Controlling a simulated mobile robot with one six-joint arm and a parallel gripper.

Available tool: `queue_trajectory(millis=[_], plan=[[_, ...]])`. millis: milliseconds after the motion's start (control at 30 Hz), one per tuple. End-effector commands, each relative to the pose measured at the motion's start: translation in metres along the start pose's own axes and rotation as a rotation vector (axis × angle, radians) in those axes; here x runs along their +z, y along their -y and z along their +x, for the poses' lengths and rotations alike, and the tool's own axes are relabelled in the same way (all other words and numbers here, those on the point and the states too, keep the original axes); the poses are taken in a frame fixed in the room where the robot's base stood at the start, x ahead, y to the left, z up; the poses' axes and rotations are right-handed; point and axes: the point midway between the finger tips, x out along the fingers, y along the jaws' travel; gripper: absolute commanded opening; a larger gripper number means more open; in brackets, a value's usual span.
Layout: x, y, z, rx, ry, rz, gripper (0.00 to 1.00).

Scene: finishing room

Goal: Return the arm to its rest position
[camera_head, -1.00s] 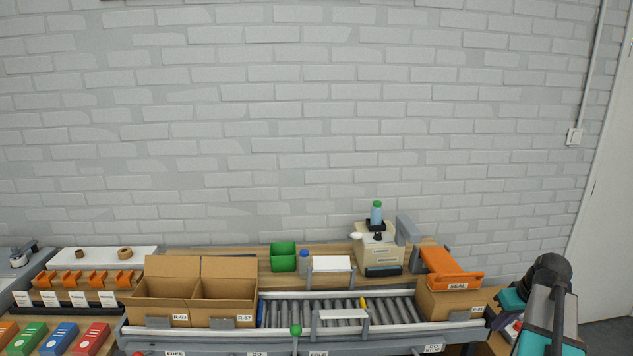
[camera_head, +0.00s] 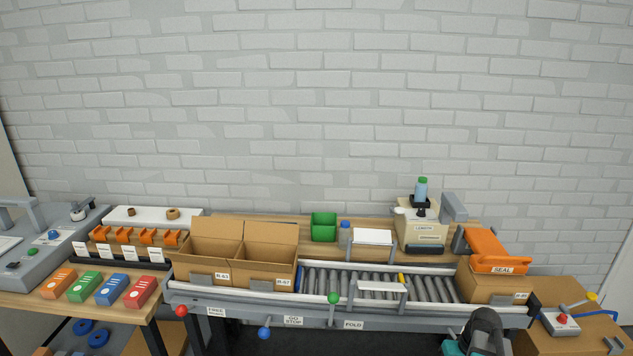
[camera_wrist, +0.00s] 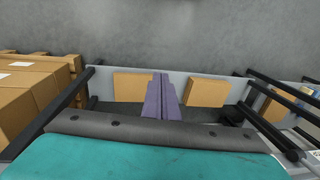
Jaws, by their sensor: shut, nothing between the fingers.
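My gripper (camera_wrist: 161,78) shows in the wrist view as two purple-grey fingers pressed together, with nothing between them. Beyond and around it are a pale panel with two tan patches and a grey floor or wall; I cannot tell whether it touches any of this. A teal and dark grey part of my own body fills the bottom of that view. In the head view, only a dark and teal part of my arm shows at the bottom right, in front of the conveyor's right end. My gripper is hidden in that view.
A roller conveyor (camera_head: 325,284) runs along the wall with two open cartons (camera_head: 210,272) at its left. An orange sealer (camera_head: 495,250) sits over a carton at its right. A side table (camera_head: 575,340) stands right. Stacked cardboard boxes (camera_wrist: 32,95) and black bars (camera_wrist: 68,100) flank the wrist view.

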Motion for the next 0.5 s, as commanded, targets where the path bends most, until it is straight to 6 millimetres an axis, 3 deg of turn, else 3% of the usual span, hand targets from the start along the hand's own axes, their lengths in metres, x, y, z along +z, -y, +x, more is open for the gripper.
queue_trajectory(millis=[100, 500], plan=[[0.016, 0.022, 0.034, -0.003, 0.050, -0.003, 0.00], [0.082, 0.085, 0.132, 0.020, 0.209, -0.009, 0.00]])
